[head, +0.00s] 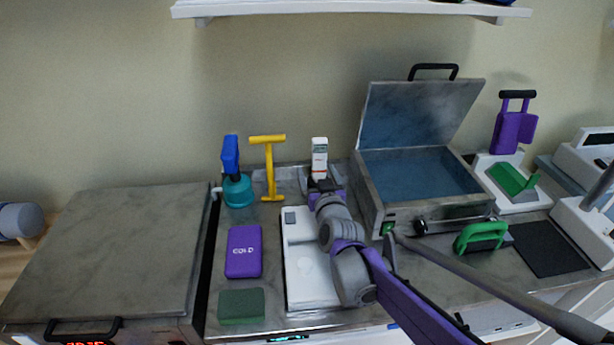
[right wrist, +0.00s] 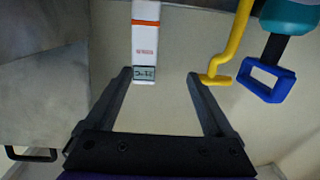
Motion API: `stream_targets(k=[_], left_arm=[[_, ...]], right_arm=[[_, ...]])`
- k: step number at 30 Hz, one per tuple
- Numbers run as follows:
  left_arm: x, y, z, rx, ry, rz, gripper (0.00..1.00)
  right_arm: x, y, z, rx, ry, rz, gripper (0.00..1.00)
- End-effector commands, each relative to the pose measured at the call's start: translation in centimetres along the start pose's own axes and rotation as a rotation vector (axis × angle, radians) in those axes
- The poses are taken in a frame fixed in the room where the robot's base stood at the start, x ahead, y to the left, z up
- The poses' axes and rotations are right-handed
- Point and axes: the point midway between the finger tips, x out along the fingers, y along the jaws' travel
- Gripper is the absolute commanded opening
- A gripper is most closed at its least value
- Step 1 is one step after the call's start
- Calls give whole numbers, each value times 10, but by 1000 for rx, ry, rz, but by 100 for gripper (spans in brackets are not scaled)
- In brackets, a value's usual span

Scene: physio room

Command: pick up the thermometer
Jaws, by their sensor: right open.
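The thermometer (head: 319,158) is a slim white stick with an orange band and a small grey display. It stands upright near the back of the metal counter, by the wall. In the right wrist view the thermometer (right wrist: 145,40) appears with its display end at the opening between the fingertips, nearer the left finger. My right gripper (head: 324,187) is open and empty, just in front of the thermometer's lower part, which it partly hides. The gripper also shows in the right wrist view (right wrist: 159,75); contact is not visible. My left gripper is out of view.
A yellow T-shaped tool (head: 270,165) and a teal-and-blue item (head: 236,185) stand left of the thermometer. An open metal box (head: 425,212) is on the right. A white device (head: 305,270) lies under my right arm, beside a purple pack (head: 244,252).

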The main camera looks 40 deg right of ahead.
Motion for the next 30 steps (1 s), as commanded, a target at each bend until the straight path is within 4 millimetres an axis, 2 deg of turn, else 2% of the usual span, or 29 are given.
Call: stream_targets(k=[1, 3, 6, 12, 17, 27, 30], left_arm=[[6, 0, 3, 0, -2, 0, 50], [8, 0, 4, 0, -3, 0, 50], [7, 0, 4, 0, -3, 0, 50], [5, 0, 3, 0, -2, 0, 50], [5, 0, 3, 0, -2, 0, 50], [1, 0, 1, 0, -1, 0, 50], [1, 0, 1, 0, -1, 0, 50]], right_arm=[[8, 12, 2, 2, 32, 31, 88], [16, 22, -1, 0, 60, 56, 88], [30, 27, -6, 0, 75, 68, 88], [60, 28, -9, 1, 74, 66, 88], [71, 28, -10, 2, 73, 65, 88], [115, 32, -20, 1, 72, 65, 88], [120, 32, -20, 2, 72, 65, 88]])
